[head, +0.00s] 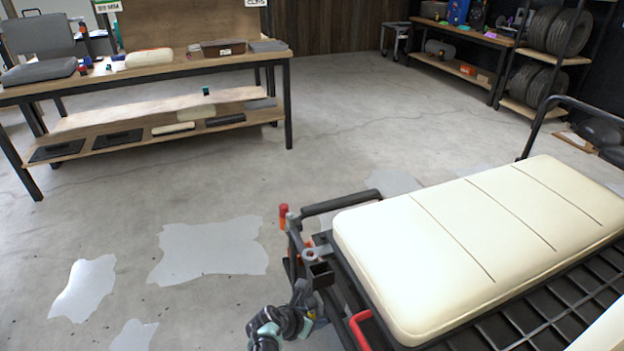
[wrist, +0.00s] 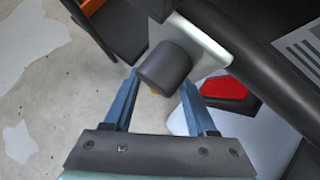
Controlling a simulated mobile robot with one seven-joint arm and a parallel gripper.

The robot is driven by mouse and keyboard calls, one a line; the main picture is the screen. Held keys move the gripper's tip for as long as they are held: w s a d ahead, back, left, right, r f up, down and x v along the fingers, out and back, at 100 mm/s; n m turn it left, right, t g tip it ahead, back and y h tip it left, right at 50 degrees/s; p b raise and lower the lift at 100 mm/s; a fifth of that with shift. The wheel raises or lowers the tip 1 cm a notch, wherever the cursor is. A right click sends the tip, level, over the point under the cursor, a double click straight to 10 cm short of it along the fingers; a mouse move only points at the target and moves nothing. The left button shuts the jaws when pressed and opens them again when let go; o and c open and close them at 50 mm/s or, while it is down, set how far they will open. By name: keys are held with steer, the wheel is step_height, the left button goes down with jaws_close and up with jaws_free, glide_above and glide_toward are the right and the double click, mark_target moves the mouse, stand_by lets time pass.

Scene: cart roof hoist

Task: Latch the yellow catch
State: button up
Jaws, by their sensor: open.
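In the wrist view my gripper (wrist: 160,80) is open, with its two blue fingers on either side of a dark grey round knob (wrist: 165,66). The knob stands on a pale plate. A small sliver of yellow (wrist: 155,92) shows at the knob's lower edge; the rest of any yellow catch is hidden, and I cannot tell its position. I cannot tell whether the fingers touch the knob. In the head view my gripper is low at the cart's near left corner, mostly hidden, beside the dark bracket (head: 320,275).
The cart carries a cream cushion (head: 480,240) over a black grid. A workbench (head: 150,72) stands at the back left, shelves with tyres (head: 557,30) at the back right. The floor left is clear.

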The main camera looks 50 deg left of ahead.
steer(key=shift+r, duration=0.1)
steer(key=shift+s+r+p, duration=0.25)
steer(key=shift+r+p, duration=0.15)
steer(key=shift+p, duration=0.2)
steer(key=p+v, duration=0.9)
steer(key=v, duration=0.3)
steer(key=shift+f, duration=0.1)
